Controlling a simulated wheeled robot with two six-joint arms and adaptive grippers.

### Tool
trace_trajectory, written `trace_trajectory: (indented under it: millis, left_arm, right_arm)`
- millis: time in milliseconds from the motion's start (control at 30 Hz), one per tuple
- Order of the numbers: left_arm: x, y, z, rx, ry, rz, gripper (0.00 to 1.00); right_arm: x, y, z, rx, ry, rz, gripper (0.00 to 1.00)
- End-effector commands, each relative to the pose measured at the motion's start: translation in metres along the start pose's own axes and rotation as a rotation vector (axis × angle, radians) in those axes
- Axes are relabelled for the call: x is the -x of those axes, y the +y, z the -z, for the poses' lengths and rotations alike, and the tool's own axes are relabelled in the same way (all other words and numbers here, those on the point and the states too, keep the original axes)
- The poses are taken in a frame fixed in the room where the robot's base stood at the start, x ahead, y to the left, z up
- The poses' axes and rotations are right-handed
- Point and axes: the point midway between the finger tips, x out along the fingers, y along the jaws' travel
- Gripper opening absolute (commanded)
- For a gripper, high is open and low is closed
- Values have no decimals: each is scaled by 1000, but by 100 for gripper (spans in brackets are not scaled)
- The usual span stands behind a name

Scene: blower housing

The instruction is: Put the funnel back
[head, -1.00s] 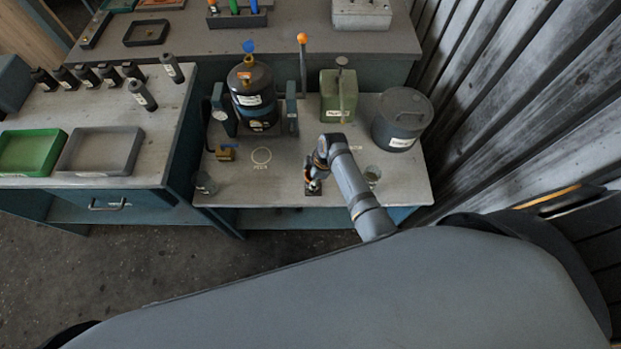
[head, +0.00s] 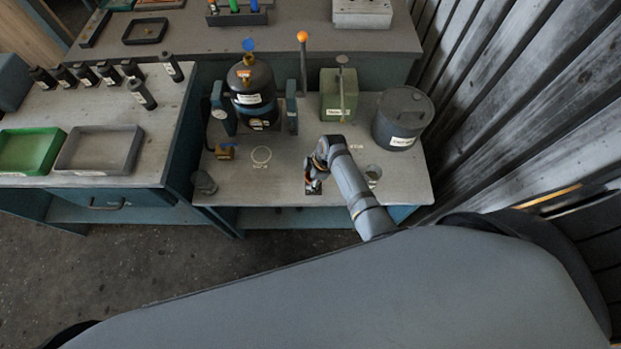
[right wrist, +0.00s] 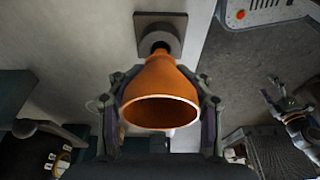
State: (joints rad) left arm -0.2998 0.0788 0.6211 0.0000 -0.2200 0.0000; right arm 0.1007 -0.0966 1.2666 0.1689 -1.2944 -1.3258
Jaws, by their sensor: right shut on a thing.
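The orange funnel (right wrist: 160,92) is between the fingers of my right gripper (right wrist: 160,112), wide mouth toward the wrist camera. My right gripper is shut on it. The funnel's narrow end points at a dark round socket on a square plate (right wrist: 175,23). The tip is hidden, so I cannot tell how deep it sits. In the head view my right gripper (head: 314,184) is low over the front of the bench, and the funnel is mostly hidden. A gripper-like part, seemingly my left gripper (right wrist: 283,100), shows at the right of the wrist view; its jaws are unclear.
A grey cup (head: 204,183) stands at the front left. The bench around the printed circle (head: 261,155) is clear.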

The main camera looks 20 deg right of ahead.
Motion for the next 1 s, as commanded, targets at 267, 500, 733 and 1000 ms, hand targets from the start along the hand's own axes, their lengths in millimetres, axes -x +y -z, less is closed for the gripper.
trace_trajectory:
  millis: [267, 500, 733, 1000]
  left_arm:
    - [0, 0, 0, 0, -1, 0, 76]
    - [2, -1, 0, 0, -1, 1, 76]
    - [2, -1, 0, -1, -1, 1, 76]
    - [1, -1, -1, 0, -1, 1, 76]
  right_arm:
    - [0, 0, 0, 0, 0, -1, 25]
    - [-2, 1, -1, 0, 0, -1, 25]
    - [-4, 1, -1, 0, 0, -1, 25]
    - [-6, 0, -2, 0, 0, -1, 25]
